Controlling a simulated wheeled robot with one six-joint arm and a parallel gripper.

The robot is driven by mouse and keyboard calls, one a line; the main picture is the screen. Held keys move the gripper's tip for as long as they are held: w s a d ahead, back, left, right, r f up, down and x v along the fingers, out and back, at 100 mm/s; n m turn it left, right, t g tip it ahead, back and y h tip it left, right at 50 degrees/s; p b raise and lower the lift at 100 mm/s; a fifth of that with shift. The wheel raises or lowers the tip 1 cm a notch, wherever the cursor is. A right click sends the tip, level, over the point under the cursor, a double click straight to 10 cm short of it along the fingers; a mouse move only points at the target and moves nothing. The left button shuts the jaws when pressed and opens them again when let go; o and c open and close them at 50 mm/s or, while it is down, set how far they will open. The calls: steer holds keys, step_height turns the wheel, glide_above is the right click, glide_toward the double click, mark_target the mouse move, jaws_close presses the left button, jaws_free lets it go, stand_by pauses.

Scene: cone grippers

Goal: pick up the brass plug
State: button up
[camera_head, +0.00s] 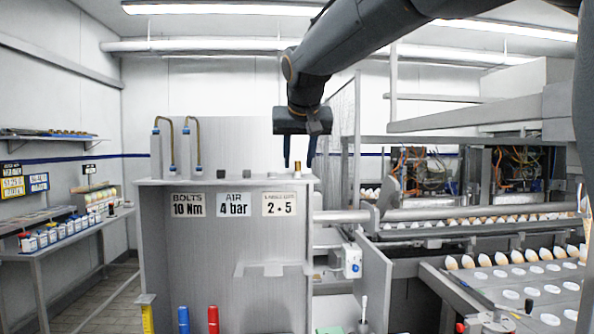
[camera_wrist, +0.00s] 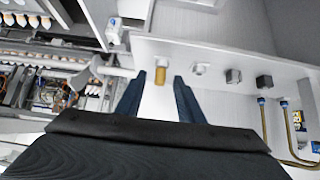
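The brass plug (camera_head: 297,168) is a small gold cylinder standing on the cabinet's top ledge, near its right end. It also shows in the wrist view (camera_wrist: 160,75). My gripper (camera_head: 299,164) points down above the ledge with its two dark blue fingers apart. In the head view the plug also lies between the tips. I cannot tell whether the tips have reached its height. Nothing is held.
Bent brass pipes (camera_head: 187,140) with blue fittings rise at the ledge's left. A conveyor with cones (camera_head: 500,262) is at right.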

steer(key=shift+o, duration=0.2)
steer(key=b+v, duration=0.1)
steer(key=v, duration=0.4)
steer(key=shift+s+r+b, duration=0.25)
steer(key=shift+s+b, duration=0.05)
steer(key=shift+b, duration=0.1)
steer(key=w+r+n+g+p, duration=0.2)
steer(key=w+r+g+p, duration=0.1)
steer(key=r+g+p, duration=0.15)
steer(key=shift+y, duration=0.3)
steer(key=x, duration=0.2)
steer(key=p+x, duration=0.1)
steer(key=x, duration=0.2)
steer(key=s+p+x, duration=0.1)
steer(key=x, duration=0.1)
steer(key=shift+d+f, duration=0.3)
steer(key=shift+f, duration=0.2)
steer(key=shift+w+f, duration=0.2)
steer(key=shift+f, duration=0.2)
jaws_close()
